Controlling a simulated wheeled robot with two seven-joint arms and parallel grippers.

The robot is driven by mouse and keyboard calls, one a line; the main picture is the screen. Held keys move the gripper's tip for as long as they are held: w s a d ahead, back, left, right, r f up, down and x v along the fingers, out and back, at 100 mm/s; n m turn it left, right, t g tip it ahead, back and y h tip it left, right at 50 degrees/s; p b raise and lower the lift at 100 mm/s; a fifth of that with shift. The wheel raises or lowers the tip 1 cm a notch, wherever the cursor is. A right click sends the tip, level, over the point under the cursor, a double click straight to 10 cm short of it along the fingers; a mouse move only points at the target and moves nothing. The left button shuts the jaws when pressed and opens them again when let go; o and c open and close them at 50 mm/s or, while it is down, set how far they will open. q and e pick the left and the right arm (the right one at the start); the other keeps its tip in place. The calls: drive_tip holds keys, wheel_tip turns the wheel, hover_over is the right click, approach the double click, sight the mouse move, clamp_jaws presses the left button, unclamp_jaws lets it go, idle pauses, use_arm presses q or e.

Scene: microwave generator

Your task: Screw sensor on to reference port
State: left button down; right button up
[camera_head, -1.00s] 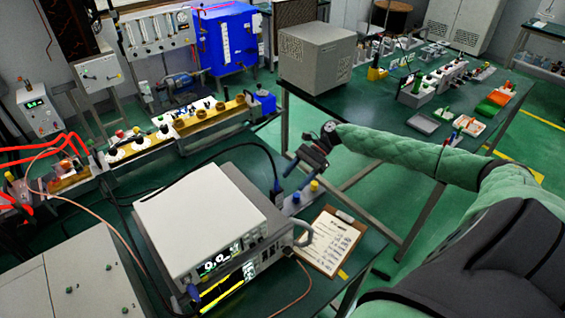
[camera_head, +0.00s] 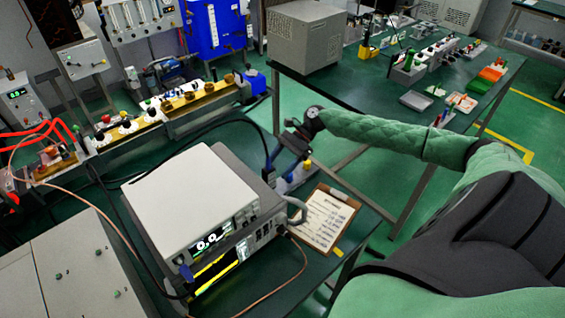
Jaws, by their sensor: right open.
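A white-topped bench instrument (camera_head: 190,196) with a lit display stands on the dark green bench, on top of a second unit with a lit screen. A black cable loops behind it to a small blue part (camera_head: 268,166), which may be the sensor. Another blue plug (camera_head: 186,272) sits at the instrument's front left. The reference port is too small to tell apart on the front panel. My right gripper (camera_head: 284,146) is open, just above and right of the blue part; I cannot tell if they touch. My left gripper is out of view.
A grey block with blue and yellow knobs (camera_head: 297,177) lies beneath my right gripper. A clipboard (camera_head: 325,218) lies right of the instrument. A thin copper-coloured cable (camera_head: 288,285) trails from the instrument's front. A grey cabinet (camera_head: 70,270) is at lower left.

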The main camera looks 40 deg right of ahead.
sight(270, 177)
drive_tip(key=shift+p+x, duration=0.45)
drive_tip(key=shift+x, duration=1)
drive_tip(key=shift+a+f, duration=0.2)
drive_tip(key=shift+a, duration=0.35)
drive_tip(key=shift+a+f+p, duration=0.25)
drive_tip(key=shift+a+p, duration=0.05)
drive_tip(key=shift+p, duration=0.1)
drive_tip(key=shift+a+f, duration=0.15)
drive_tip(key=shift+a, duration=0.05)
drive_tip(key=shift+c, duration=0.9)
clamp_jaws()
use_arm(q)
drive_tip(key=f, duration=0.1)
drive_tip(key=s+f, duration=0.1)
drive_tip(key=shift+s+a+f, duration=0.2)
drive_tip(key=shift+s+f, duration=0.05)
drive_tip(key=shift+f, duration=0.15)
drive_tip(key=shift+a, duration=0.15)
